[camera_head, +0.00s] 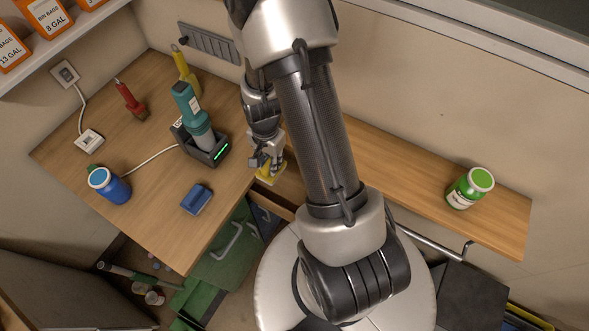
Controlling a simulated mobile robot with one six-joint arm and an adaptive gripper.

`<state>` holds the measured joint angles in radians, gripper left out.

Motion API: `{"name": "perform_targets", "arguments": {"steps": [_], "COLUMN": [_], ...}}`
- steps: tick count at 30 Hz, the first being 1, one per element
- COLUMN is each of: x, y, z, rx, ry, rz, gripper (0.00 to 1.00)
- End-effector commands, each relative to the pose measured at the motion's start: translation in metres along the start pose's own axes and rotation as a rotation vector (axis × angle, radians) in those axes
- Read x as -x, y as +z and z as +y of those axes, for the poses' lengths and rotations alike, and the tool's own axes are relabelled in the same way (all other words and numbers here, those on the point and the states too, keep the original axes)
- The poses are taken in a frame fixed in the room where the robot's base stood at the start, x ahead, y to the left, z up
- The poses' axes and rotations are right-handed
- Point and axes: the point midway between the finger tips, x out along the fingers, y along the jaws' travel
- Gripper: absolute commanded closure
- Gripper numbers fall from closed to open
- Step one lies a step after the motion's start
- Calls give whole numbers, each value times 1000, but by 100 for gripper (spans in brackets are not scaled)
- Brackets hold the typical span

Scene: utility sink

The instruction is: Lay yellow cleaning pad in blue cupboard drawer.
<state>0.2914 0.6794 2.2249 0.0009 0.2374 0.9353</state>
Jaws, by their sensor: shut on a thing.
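The yellow cleaning pad (273,172) is held in the jaws of my gripper (268,162), beside the right edge of the wooden worktop. My gripper is shut on the pad and points downward. Just below the pad in the picture, a drawer with a wooden interior (284,199) stands open, with a dark blue front (267,221). The pad appears to be above the drawer's far part; its exact height is unclear. My arm hides the drawer's right side.
On the left worktop (150,225) are a blue sponge-like block (196,199), a blue jar (109,186), a teal tool in a black charger (201,135), a red tool (130,100) and a yellow tool (186,68). A green jar (468,188) stands on the right shelf. A green cupboard front (228,255) lies below.

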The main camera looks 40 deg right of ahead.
Motion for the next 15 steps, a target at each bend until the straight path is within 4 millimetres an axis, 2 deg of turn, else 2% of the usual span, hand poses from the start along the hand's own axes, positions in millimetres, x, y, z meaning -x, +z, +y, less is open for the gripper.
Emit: {"name": "perform_targets", "arguments": {"steps": [5,15], "x": [-18,-108], "y": [-1,-1], "z": [5,6], "rx": [6,5], "ry": [3,4], "rz": [-2,-3], "gripper": [100,100]}}
